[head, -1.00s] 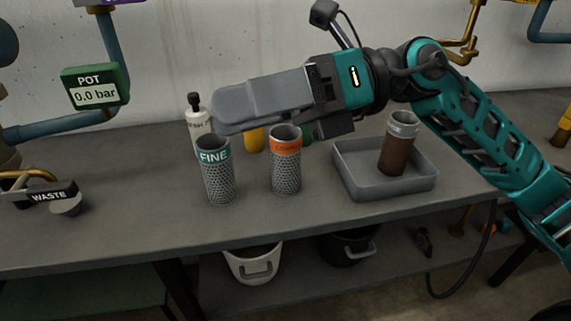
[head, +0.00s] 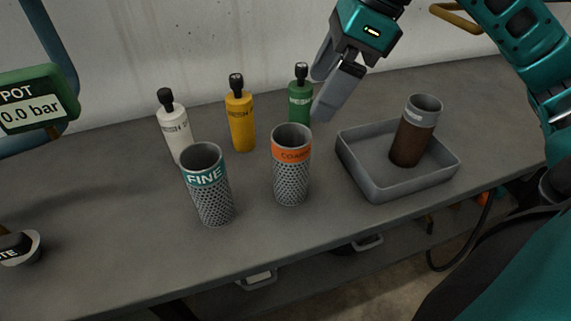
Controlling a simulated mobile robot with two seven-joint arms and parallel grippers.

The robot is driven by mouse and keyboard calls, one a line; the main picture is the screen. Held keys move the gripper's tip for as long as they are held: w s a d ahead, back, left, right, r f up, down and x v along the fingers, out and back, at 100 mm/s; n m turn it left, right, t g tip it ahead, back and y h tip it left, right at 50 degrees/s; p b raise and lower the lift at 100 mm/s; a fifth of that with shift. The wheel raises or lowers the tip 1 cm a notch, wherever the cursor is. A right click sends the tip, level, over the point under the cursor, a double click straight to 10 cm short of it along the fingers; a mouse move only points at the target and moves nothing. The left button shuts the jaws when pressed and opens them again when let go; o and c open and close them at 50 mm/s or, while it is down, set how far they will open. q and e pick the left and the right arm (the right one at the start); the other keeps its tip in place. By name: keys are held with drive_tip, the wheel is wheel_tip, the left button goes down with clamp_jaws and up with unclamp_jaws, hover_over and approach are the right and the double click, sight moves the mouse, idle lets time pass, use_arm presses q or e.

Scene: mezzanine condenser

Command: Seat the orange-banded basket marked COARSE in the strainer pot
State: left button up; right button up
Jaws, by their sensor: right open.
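The orange-banded basket marked COARSE (head: 291,180) stands upright on the grey bench, its mesh body below the orange band. The teal-banded basket marked FINE (head: 211,200) stands upright to its left. My right gripper (head: 320,95) is open and empty, above and behind the COARSE basket, slightly to its right, with fingers pointing down toward the bench. It partly overlaps the green bottle in the picture. The strainer pot itself is not in view; a green POT gauge (head: 40,108) reading 0.0 bar is at the left edge. My left gripper is not in view.
A grey tray (head: 375,185) on the right holds a brown, grey-topped cylinder (head: 412,145), tilted slightly. White (head: 173,132), yellow (head: 240,122) and green (head: 299,98) bottles stand behind the baskets. A WASTE fitting (head: 22,247) is at lower left.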

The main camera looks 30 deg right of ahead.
sight(295, 130)
drive_tip(key=x, duration=0.4)
drive_tip(key=shift+a+f+b, duration=0.2)
drive_tip(key=shift+f+b, duration=0.1)
drive_tip(key=shift+f, duration=0.05)
drive_tip(key=x, duration=0.5)
drive_tip(key=shift+w+d+f+b, duration=0.1)
drive_tip(key=shift+w+f+b, duration=0.05)
drive_tip(key=shift+w+b, duration=0.15)
drive_tip(key=c, duration=1.5)
drive_tip(key=shift+r, duration=0.2)
